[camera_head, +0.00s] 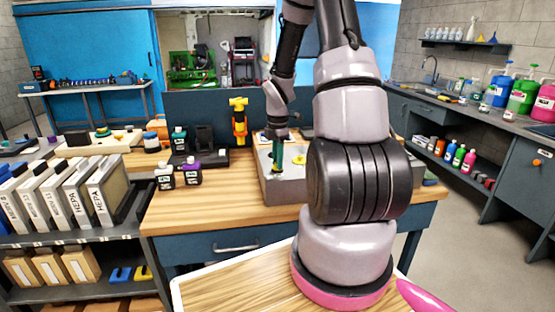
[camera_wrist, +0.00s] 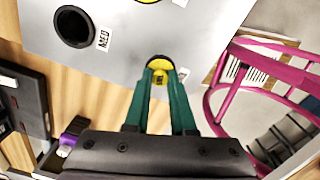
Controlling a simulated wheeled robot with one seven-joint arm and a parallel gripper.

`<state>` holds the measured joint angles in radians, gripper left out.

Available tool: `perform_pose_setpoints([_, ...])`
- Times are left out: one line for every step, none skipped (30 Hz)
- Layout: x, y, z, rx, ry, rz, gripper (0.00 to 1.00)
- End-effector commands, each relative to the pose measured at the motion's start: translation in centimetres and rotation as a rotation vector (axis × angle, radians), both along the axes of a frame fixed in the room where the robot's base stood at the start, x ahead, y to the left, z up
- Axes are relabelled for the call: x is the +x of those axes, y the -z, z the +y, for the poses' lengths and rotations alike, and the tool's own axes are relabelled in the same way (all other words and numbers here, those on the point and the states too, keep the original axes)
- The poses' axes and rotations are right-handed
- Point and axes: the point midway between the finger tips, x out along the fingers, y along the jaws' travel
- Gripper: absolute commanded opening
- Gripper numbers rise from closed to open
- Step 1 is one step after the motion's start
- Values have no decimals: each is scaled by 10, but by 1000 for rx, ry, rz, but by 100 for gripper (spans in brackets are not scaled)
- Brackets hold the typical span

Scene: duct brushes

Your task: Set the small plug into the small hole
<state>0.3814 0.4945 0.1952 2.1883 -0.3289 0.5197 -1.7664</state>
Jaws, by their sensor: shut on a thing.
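The grey block (camera_head: 286,188) stands on the wooden workbench, and its top fills the upper part of the wrist view (camera_wrist: 120,50). A dark round open hole (camera_wrist: 75,27) beside a MED label is at upper left there. My gripper (camera_wrist: 160,68) has green fingers shut on a yellow plug (camera_wrist: 160,73), near the block's edge. A dark rim shows just behind the plug; I cannot tell whether the plug is above the hole or partly in it. In the head view my gripper (camera_head: 277,170) points down over the block, and the plug's lower end is hidden.
Another yellow piece (camera_head: 299,158) sits on the block's top. Small dark bottles (camera_head: 179,140) and a yellow-orange tool (camera_head: 239,122) stand to the left on the bench. A magenta frame (camera_wrist: 225,85) shows at right in the wrist view. The bench front is clear.

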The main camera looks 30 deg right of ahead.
Motion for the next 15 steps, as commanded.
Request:
perform_pose_setpoints([0, 1, 0, 0, 0, 1, 0])
perform_pose_setpoints([0, 2, 0, 0, 0, 1, 0])
perform_pose_setpoints([0, 3, 0, 0, 0, 1, 0])
perform_pose_setpoints([0, 3, 0, 0, 0, 1, 0])
perform_pose_setpoints([0, 4, 0, 0, 0, 1, 0])
perform_pose_setpoints([0, 5, 0, 0, 0, 1, 0])
perform_pose_setpoints([0, 5, 0, 0, 0, 0, 0])
perform_pose_setpoints([0, 6, 0, 0, 0, 0, 0])
perform_pose_setpoints([0, 6, 0, 0, 0, 0, 34])
perform_pose_setpoints([0, 6, 0, 0, 0, 0, 36])
perform_pose_setpoints([0, 6, 0, 0, 0, 0, 36])
perform_pose_setpoints([0, 6, 0, 0, 0, 0, 36])
perform_pose_setpoints([0, 6, 0, 0, 0, 0, 36])
perform_pose_setpoints([0, 6, 0, 0, 0, 0, 36])
perform_pose_setpoints([0, 6, 0, 0, 0, 0, 36])
